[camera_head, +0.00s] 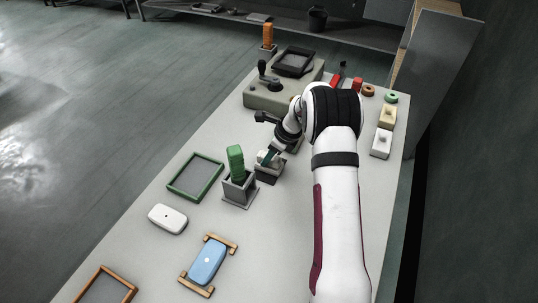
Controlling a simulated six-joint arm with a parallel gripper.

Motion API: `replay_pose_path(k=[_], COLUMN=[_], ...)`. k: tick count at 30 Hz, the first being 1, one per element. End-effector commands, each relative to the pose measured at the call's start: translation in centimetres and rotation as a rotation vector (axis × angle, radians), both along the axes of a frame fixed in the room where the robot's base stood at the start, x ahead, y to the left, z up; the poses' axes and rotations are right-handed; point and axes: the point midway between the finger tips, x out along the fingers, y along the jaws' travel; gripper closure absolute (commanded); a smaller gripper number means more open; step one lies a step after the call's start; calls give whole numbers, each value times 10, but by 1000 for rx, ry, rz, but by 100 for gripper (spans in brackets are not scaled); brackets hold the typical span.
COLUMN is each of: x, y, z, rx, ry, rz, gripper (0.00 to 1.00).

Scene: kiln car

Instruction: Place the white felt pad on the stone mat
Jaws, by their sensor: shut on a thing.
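My gripper (268,156) is near the middle of the table, at the top of a dark grey open box. It is shut on a small pale thing (263,157), mostly hidden by the fingers; I cannot tell whether this is the felt pad. A white rounded pad (167,218) with a small dot on top lies flat on the table at left, apart from my gripper. No thing is clearly a stone mat; a grey panel in a green frame (194,178) lies just above the white pad.
A green block (236,158) stands in a grey holder (239,191) close to my gripper. A blue pad (208,262) rests on a wooden cradle. A brown-framed panel (127,285) lies at front left. A grey machine (270,97) and small blocks (381,144) stand farther back.

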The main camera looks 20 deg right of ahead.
Motion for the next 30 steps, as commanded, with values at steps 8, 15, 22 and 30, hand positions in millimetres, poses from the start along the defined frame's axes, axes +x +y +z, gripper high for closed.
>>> replay_pose_path(k=[8,15,22,30], x=[0,0,-14,-31], y=[0,0,-16,-31], z=[-1,2,53,106], rx=[0,0,-2,0], ry=[0,0,-3,0], rz=[0,1,-2,0], gripper=[33,33,33,33])
